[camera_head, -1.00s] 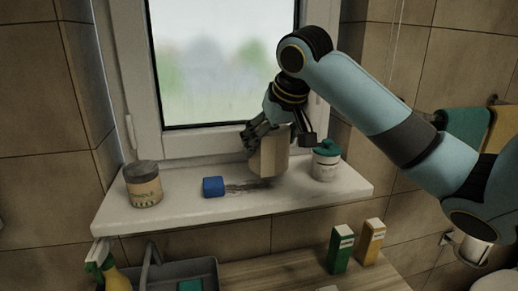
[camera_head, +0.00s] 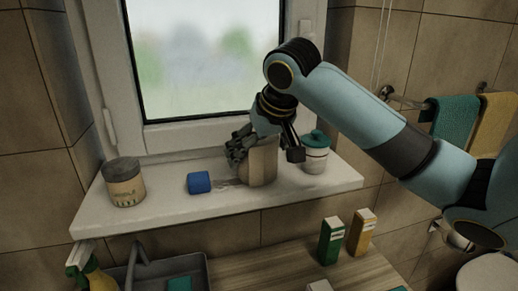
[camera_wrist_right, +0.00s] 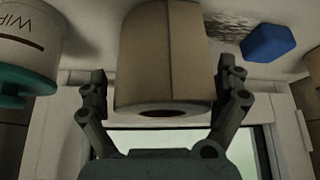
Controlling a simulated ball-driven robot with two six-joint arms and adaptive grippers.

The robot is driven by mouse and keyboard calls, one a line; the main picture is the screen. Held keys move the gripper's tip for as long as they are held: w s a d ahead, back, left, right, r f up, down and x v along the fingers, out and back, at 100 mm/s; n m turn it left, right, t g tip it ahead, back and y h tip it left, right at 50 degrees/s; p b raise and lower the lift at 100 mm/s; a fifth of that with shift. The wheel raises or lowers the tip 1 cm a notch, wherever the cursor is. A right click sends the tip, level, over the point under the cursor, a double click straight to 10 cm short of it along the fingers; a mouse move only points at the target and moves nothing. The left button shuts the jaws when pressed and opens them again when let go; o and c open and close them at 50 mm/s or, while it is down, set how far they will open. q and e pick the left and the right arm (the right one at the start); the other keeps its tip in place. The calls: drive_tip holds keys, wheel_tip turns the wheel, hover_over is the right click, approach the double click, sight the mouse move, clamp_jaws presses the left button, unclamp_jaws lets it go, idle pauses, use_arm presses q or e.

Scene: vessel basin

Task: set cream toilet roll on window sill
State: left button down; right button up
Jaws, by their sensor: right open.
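The cream toilet roll (camera_head: 263,166) stands upright on the white window sill (camera_head: 170,210), between the blue block and the white tub with a teal lid. My right gripper (camera_head: 266,151) is around the roll from above and behind, open. In the right wrist view, the roll (camera_wrist_right: 166,60) sits between the two fingers (camera_wrist_right: 165,85), with a narrow gap visible on each side. The roll's upper part is partly hidden by the fingers in the head view. My left gripper is not in view.
A blue block (camera_head: 199,183) and a jar with a grey lid (camera_head: 124,184) stand left of the roll. A white tub with a teal lid (camera_head: 315,158) stands close on its right. Green (camera_head: 330,243) and yellow (camera_head: 361,233) cartons stand on the wooden top below.

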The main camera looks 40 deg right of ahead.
drive_tip(key=b+v, duration=0.1)
drive_tip(key=v, duration=1.1)
drive_tip(key=shift+r, duration=0.2)
drive_tip(key=shift+f, duration=0.1)
